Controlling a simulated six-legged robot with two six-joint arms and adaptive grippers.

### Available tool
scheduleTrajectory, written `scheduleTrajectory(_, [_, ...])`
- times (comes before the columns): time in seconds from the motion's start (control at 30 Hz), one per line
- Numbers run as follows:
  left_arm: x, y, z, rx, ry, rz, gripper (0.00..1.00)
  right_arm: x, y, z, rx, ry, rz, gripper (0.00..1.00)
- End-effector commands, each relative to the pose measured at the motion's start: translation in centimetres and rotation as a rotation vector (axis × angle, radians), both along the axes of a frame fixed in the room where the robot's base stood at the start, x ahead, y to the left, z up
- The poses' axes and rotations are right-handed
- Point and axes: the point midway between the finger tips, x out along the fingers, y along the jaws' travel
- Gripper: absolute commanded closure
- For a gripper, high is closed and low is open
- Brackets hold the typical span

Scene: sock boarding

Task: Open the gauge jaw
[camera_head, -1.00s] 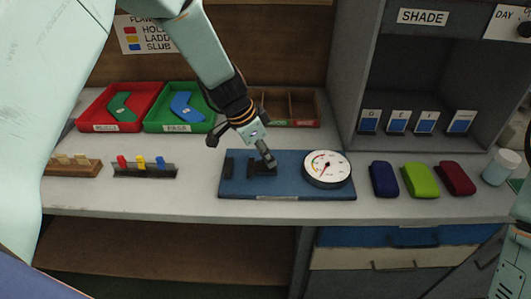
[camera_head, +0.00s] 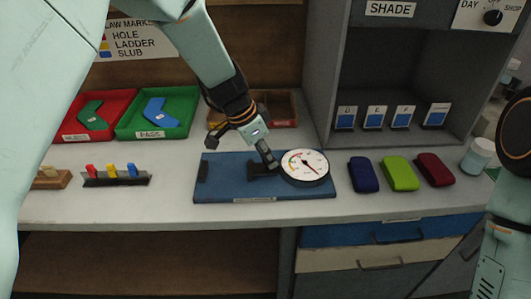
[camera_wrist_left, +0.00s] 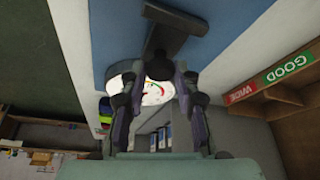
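My left gripper (camera_head: 269,160) is down at the sliding jaw. In the left wrist view, my left gripper's fingertips (camera_wrist_left: 160,72) lie on either side of the dark jaw piece (camera_wrist_left: 166,38) and appear closed on it. The dial (camera_wrist_left: 155,92) shows partly between the fingers. My right gripper is out of view.
Red (camera_head: 72,135) and green (camera_head: 183,128) trays stand behind on the left. A rack of coloured tabs (camera_head: 115,178) is left of the gauge. Blue (camera_head: 363,175), lime (camera_head: 399,174) and maroon (camera_head: 435,170) rolls lie right of it. Bare counter (camera_head: 170,207) runs along the front.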

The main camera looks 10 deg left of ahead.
Motion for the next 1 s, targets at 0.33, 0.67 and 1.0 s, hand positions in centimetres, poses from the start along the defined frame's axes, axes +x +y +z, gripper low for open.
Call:
scheduleTrajectory(0.33, [-0.1,0.0,-0.1,-0.001,0.004,-0.001,0.48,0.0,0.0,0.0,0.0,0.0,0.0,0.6])
scheduleTrajectory(0.67, [-0.2,0.3,1.2,-0.002,-0.001,0.001,0.48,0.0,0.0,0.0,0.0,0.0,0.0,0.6])
scheduleTrajectory(1.0, [-1.9,2.4,7.4,-0.003,-0.002,0.0,0.48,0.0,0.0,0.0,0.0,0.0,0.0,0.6])
